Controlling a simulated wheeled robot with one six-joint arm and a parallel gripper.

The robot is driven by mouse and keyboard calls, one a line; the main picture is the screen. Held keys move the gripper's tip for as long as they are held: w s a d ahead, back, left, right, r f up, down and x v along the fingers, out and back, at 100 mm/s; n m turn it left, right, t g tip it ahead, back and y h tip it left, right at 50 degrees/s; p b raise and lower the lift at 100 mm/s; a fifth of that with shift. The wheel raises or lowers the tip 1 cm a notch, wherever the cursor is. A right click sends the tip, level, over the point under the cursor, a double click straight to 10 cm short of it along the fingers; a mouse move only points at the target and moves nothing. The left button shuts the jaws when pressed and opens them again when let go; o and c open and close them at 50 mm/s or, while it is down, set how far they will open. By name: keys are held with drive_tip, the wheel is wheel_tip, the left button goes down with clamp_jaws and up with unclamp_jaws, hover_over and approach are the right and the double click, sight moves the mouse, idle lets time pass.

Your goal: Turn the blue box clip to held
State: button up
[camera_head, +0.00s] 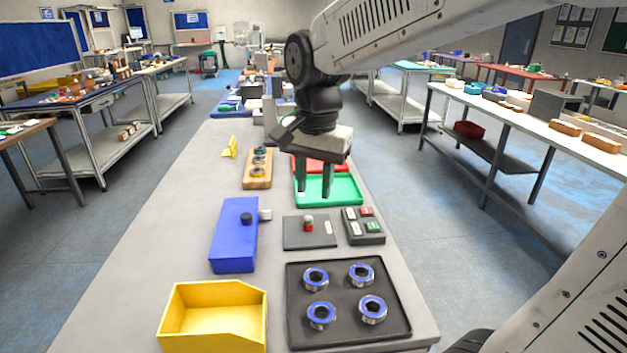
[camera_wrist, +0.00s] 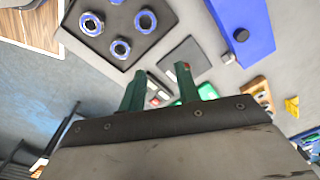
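The blue box (camera_head: 234,245) lies on the grey bench, left of the middle. A round black knob (camera_head: 246,218) sits on its top and a small pale tab (camera_head: 265,214) sticks out at its right edge. I cannot tell which of these is the clip. The box also shows at the top right of the wrist view (camera_wrist: 252,20), with the knob (camera_wrist: 241,35) and tab (camera_wrist: 228,58). My gripper (camera_head: 314,184) is open and empty, pointing down over the green tray (camera_head: 345,192), behind and right of the box. Its two fingers stand apart in the wrist view (camera_wrist: 161,88).
A yellow bin (camera_head: 190,343) and a black tray (camera_head: 340,290) with several blue-topped rings are in front. A grey plate (camera_head: 297,238) with a red-and-green knob and a button box (camera_head: 365,238) lie right of the blue box. A wooden holder (camera_head: 258,182) stands behind it.

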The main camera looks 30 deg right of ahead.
drive_tip(key=shift+a+f, duration=0.1)
drive_tip(key=shift+a, duration=0.15)
clamp_jaws()
drive_tip(key=n+t+h, duration=0.3)
drive_tip(key=n+t, duration=0.3)
approach(266, 211)
drive_tip(key=x, duration=0.6)
drive_tip(key=shift+d, duration=0.1)
drive_tip(key=shift+w, duration=0.1)
